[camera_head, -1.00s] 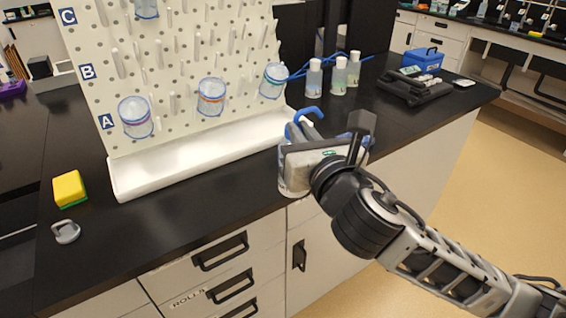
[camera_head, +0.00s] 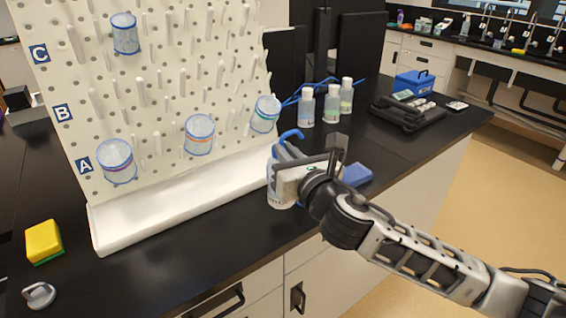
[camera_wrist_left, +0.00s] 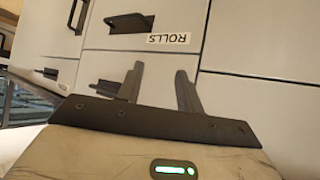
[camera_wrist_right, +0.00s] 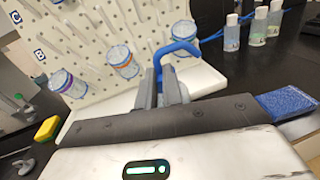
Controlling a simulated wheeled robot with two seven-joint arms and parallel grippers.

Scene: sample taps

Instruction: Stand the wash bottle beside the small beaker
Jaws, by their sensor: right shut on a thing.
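The wash bottle (camera_head: 278,192), a clear bottle with a bent blue spout, is upright near the right end of the white trough. My right gripper (camera_head: 287,158) is shut on it and hides much of its body. The right wrist view shows the blue spout (camera_wrist_right: 178,48) just beyond the fingers (camera_wrist_right: 165,82). I cannot tell whether its base touches the counter. Clear beakers hang on the pegboard, with purple (camera_head: 116,165), orange (camera_head: 199,136) and green (camera_head: 265,114) bands; another hangs higher (camera_head: 125,35). Which is the small beaker is unclear. My left gripper (camera_wrist_left: 158,85) is open and empty, facing drawers.
The white trough (camera_head: 180,205) lies under the pegboard (camera_head: 175,85). Three small bottles (camera_head: 331,105) stand behind my right gripper. A blue block (camera_head: 357,174) lies to its right. A yellow sponge (camera_head: 43,241) and a grey handled object (camera_head: 39,295) are at left. Black counter in front is clear.

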